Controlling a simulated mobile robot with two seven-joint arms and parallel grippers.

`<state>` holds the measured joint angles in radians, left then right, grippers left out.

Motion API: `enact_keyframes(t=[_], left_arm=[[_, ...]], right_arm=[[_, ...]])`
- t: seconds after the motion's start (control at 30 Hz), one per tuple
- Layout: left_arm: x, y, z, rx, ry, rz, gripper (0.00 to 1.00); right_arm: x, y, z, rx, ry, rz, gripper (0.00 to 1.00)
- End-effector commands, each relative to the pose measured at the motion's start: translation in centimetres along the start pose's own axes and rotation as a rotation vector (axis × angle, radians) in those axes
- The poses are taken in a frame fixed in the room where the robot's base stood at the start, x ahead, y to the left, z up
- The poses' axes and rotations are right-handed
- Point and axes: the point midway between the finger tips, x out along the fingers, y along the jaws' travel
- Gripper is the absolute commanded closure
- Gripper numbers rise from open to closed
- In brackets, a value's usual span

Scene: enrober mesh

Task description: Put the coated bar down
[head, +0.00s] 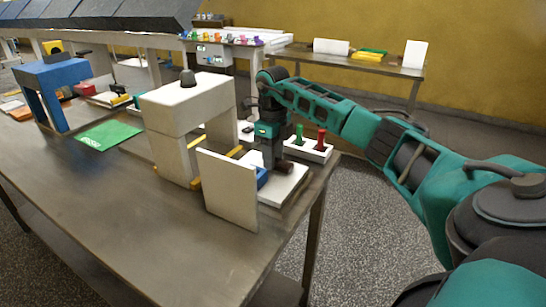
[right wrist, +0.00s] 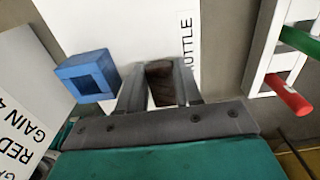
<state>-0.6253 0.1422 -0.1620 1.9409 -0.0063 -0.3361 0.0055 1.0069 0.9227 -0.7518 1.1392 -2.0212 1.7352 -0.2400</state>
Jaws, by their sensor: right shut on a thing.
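My right gripper (head: 275,163) points down over a white plate (head: 289,184) near the right end of the table. In the right wrist view, its two fingers are shut on a dark brown bar (right wrist: 161,84), the coated bar. The bar lies over the white plate (right wrist: 130,20), which carries partly hidden lettering ending in "UTTLE". Whether the bar touches the plate I cannot tell. A blue block with a square hollow (right wrist: 87,75) is on the plate left of the fingers. My left gripper is not in view.
An upright white panel (head: 228,190) stands in front of the plate. A white arch-shaped machine (head: 187,105) is left of it. A white holder (head: 308,150) with green and red pegs is behind right. A green mat (head: 108,135) and blue arch (head: 50,73) stand farther left. The front tabletop is clear.

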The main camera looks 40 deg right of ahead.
Motion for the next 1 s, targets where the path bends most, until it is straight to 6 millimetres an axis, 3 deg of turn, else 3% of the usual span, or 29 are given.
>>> enact_keyframes(t=[0.37,0.4,0.67,1.0], left_arm=[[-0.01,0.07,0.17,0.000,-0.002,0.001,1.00],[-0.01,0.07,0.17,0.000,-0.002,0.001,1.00],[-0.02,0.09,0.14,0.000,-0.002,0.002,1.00],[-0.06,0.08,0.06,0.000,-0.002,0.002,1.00]], right_arm=[[0.66,-0.03,0.01,0.000,-0.002,-0.001,0.83],[0.72,-0.04,0.01,0.000,-0.002,-0.001,0.65],[0.66,-0.04,0.01,0.000,-0.002,-0.001,0.40],[-0.13,-0.06,0.05,0.000,-0.004,-0.002,0.40]])
